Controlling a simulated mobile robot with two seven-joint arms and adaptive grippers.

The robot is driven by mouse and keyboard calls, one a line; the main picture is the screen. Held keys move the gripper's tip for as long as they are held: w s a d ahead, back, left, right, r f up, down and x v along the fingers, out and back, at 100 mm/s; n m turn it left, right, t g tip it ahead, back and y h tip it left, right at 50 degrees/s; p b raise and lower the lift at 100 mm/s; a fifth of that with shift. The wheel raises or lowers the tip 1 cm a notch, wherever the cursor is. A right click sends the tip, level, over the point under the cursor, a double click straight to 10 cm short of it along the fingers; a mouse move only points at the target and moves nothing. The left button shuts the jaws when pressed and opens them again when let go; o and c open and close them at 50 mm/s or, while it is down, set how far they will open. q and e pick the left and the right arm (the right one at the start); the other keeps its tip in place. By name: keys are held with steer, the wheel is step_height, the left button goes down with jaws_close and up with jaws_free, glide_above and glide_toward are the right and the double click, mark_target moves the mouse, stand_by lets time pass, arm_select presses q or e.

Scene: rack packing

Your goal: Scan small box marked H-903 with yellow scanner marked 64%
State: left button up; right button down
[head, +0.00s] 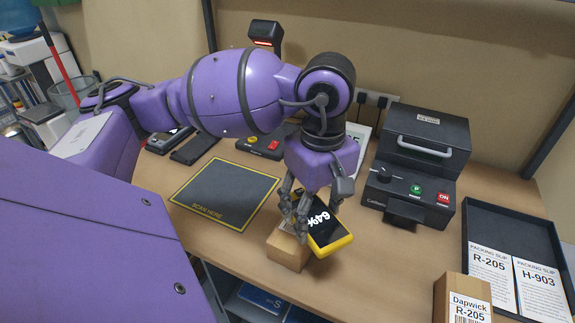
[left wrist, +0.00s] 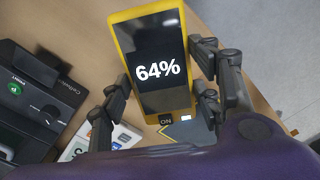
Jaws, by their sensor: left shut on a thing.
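The yellow scanner (head: 327,236) has a dark screen reading 64%. My left gripper (head: 300,222) is shut on it, and the scanner is held tilted above the table. In the left wrist view the scanner (left wrist: 155,70) lies between the finger pads with its screen facing the camera. A small plain brown box (head: 289,252) stands right below and beside the fingers in the head view; no marking on it is readable, and I cannot tell whether the scanner touches it. A packing slip marked H-903 (head: 540,288) lies in the black tray. My right gripper is not in view.
A "SCAN HERE" mat (head: 224,193) lies bare to the left. A black label printer (head: 412,178) stands to the right. The black tray (head: 503,212) and a Dapwick R-205 box (head: 463,298) are at the right front. A stand-mounted device (head: 265,34) is at the back.

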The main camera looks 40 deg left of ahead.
arm_select(q)
steer(key=a+r+n, duration=0.1)
steer(key=n, duration=0.2)
steer(key=a+r+n, duration=0.1)
steer(key=n, duration=0.2)
steer(key=a+r+n, duration=0.1)
steer(key=n, duration=0.2)
steer(key=shift+s+a+r, duration=0.1)
steer(key=shift+s+r, duration=0.25)
steer(key=shift+s+a+r+n+b, duration=0.15)
steer(key=shift+s+a+r+n, duration=0.25)
steer(key=shift+n, duration=1.55)
steer(key=shift+s+a+r+n+b, duration=0.15)
steer(key=shift+a+n, duration=0.4)
steer(key=shift+n, duration=1.35)
steer(key=shift+s+a+r+n+b, duration=0.15)
steer(key=shift+a+r+n, duration=0.25)
steer(key=shift+n, duration=1.55)
